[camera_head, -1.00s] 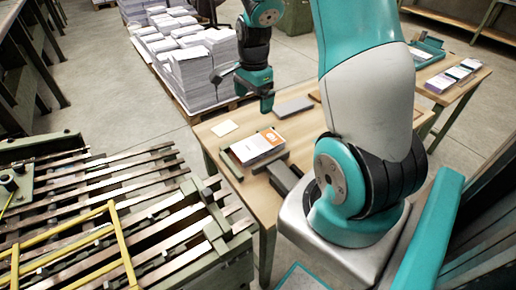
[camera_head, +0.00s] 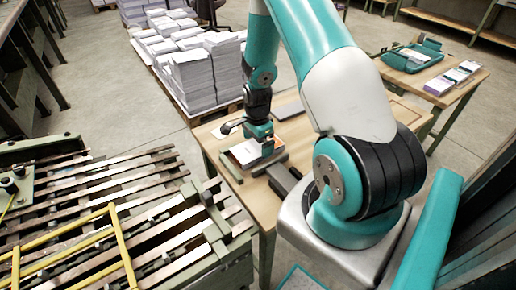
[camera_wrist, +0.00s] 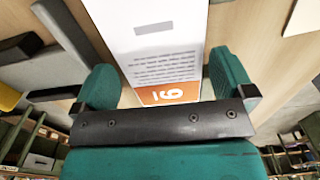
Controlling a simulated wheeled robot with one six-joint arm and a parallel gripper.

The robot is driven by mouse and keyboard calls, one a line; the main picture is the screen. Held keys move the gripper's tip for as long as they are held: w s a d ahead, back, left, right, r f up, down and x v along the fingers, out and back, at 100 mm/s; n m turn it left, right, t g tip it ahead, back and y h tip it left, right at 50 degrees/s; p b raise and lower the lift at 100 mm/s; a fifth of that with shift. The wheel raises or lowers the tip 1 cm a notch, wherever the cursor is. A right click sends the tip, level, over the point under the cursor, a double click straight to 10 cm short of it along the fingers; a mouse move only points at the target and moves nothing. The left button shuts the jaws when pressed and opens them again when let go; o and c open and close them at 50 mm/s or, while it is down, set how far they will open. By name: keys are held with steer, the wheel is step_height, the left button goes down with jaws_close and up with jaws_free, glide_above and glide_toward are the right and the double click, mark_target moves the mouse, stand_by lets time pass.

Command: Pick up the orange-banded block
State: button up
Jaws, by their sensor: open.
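The orange-banded block (camera_head: 243,153) is white with printed text. It lies in a dark holder on the wooden table, partly hidden by my gripper (camera_head: 262,143) in the head view. In the wrist view, the block (camera_wrist: 155,45) shows its white printed face and an orange band with a number at its near end. My gripper (camera_wrist: 163,75) is open there, with one green finger on each side of the block's banded end. I see a gap at the left finger; whether the right finger touches is unclear.
A grey slab (camera_head: 288,108) lies behind the holder on the table (camera_head: 216,139). Pallets of paper stacks (camera_head: 190,80) stand behind. A second table to the right holds a teal tray (camera_head: 412,58) and several small blocks (camera_head: 452,78). A slatted machine (camera_head: 110,220) stands at left.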

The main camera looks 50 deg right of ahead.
steer(key=shift+f, duration=1.25)
steer(key=c, duration=0.8)
steer(key=shift+r, duration=0.15)
